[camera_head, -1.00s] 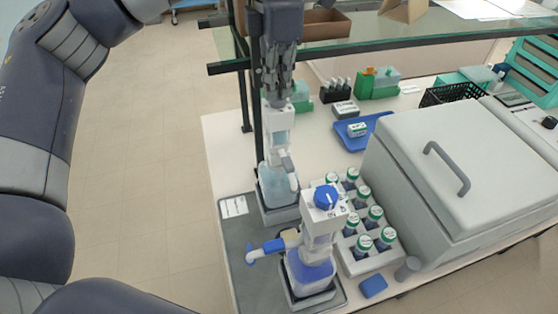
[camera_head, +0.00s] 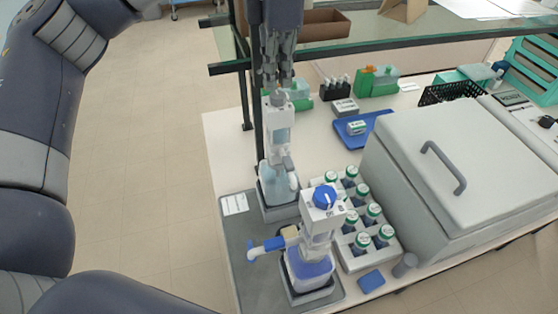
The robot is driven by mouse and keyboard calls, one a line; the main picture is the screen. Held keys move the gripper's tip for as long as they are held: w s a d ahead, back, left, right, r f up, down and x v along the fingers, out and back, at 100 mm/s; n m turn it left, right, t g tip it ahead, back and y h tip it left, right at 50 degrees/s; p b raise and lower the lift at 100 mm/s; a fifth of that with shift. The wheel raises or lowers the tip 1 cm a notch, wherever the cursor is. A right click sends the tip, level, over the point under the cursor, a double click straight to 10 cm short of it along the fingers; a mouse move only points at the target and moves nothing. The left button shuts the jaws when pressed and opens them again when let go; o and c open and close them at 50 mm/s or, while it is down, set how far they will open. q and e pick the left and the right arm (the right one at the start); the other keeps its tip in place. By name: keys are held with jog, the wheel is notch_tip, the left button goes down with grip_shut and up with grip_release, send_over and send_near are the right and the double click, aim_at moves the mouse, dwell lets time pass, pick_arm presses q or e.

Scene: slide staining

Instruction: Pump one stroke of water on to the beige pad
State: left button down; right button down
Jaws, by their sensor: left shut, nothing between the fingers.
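My left gripper (camera_head: 277,80) is shut and empty. Its fingers point down at the top of the farther pump bottle (camera_head: 278,130), close to its knob; I cannot tell whether they touch. This bottle stands upright, with a white pump head, a white spout and pale blue liquid. The nearer pump bottle (camera_head: 308,268) has a blue knob, a blue spout and bluish-violet liquid. I cannot read which holds water. A small beige piece (camera_head: 291,233) shows beside the blue spout; I cannot tell whether it is the pad. My right gripper is not in view.
The bottles stand on a dark grey tray (camera_head: 243,275). A white rack (camera_head: 357,262) of green-capped bottles is to their right, beside a large grey lidded box (camera_head: 435,140). A glass shelf (camera_head: 400,30) spans the back. A blue tray (camera_head: 376,128) lies behind.

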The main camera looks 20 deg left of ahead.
pick_arm(q)
jog(key=shift+r+p, duration=1.75)
jog(key=shift+r, duration=0.8)
jog(key=shift+f, duration=0.1)
